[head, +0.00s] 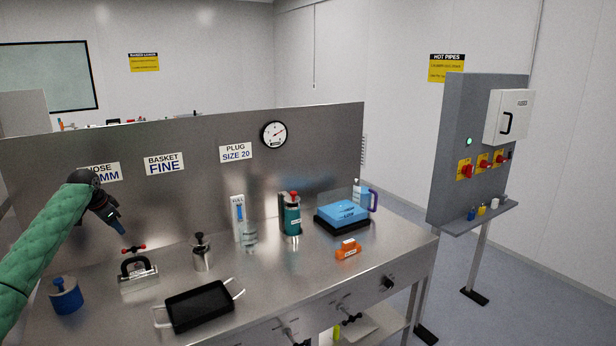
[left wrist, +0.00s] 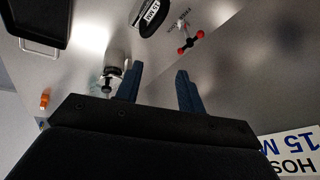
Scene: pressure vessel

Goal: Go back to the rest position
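My left gripper (head: 117,229) hangs at the left of the head view, in front of the steel back panel (head: 310,130) and above the bench. In the left wrist view its two blue fingers (left wrist: 160,88) stand apart with nothing between them. Below it on the bench is a metal device with a black handle and a red-tipped T-bar (head: 137,270). The T-bar also shows in the left wrist view (left wrist: 184,38), apart from the fingers. My right gripper is not in view.
The bench holds a blue cylinder (head: 66,295), a steel canister (head: 202,255), a black tray (head: 200,306), a green bottle (head: 290,215), an orange block (head: 348,250) and a blue case (head: 342,212). A grey control panel (head: 470,130) stands at right. Bare bench lies at centre.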

